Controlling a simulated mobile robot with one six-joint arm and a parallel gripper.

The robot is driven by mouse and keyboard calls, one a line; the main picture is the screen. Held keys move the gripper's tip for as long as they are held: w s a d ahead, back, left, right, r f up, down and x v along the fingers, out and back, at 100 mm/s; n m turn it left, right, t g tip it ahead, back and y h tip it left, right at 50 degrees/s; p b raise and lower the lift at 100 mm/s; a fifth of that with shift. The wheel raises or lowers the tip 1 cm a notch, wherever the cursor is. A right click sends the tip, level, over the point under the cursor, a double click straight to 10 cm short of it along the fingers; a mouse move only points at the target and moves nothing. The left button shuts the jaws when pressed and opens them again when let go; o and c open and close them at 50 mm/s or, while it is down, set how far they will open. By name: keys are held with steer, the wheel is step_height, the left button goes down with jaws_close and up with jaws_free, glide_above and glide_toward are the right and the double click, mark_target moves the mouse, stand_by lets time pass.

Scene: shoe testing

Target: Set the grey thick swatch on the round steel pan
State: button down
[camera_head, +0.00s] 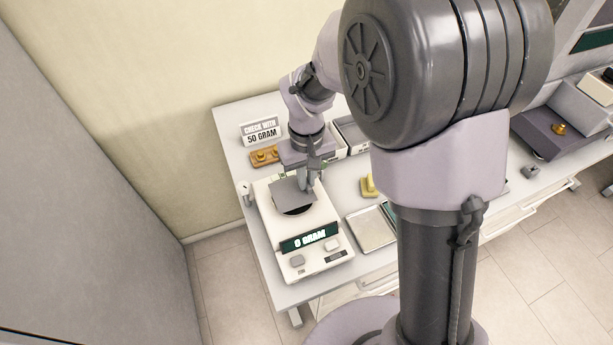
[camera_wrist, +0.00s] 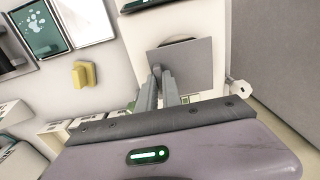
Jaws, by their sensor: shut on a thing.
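The grey swatch (camera_head: 289,193) is a flat square held out level, or nearly so, over the scale's round pan (camera_head: 298,211). Only a dark edge of the pan shows past the swatch; the rest is hidden. My gripper (camera_head: 309,183) is shut on the swatch's edge. In the wrist view the fingers (camera_wrist: 162,72) pinch the swatch (camera_wrist: 193,66) at its near left edge, and a dark arc of the pan (camera_wrist: 177,41) shows beyond it. I cannot tell whether the swatch touches the pan. The scale (camera_head: 318,262) reads "0 GRAM".
A "check with 50 gram" sign (camera_head: 261,132) and a wooden block with brass weights (camera_head: 265,156) stand behind the scale. A yellow piece (camera_head: 368,186) and a flat tray (camera_head: 371,230) lie to its right. A wall is close on the left.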

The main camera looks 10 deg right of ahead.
steer(key=shift+f+b, duration=0.55)
steer(key=shift+f, duration=0.25)
steer(key=c, duration=1.5)
jaws_free()
steer(key=shift+o, duration=0.2)
steer(key=shift+r, duration=0.1)
step_height(320, 180, up, 17)
steer(key=p, duration=0.6)
steer(key=shift+r, duration=0.2)
steer(key=s+d+f+m+t+y+b, duration=0.1)
steer(key=s+d+m+t+b, duration=0.1)
steer(key=s+b, duration=0.3)
steer(key=s+d+f+m+t+y+b, duration=0.1)
steer(key=s+m+b, duration=0.4)
steer(key=s, duration=0.8)
steer(key=d+f+t, duration=0.1)
steer(key=d+t, duration=0.1)
steer(key=shift+s+f+m+t, duration=0.2)
steer(key=shift+m+t, duration=0.1)
steer(key=shift+t, duration=0.1)
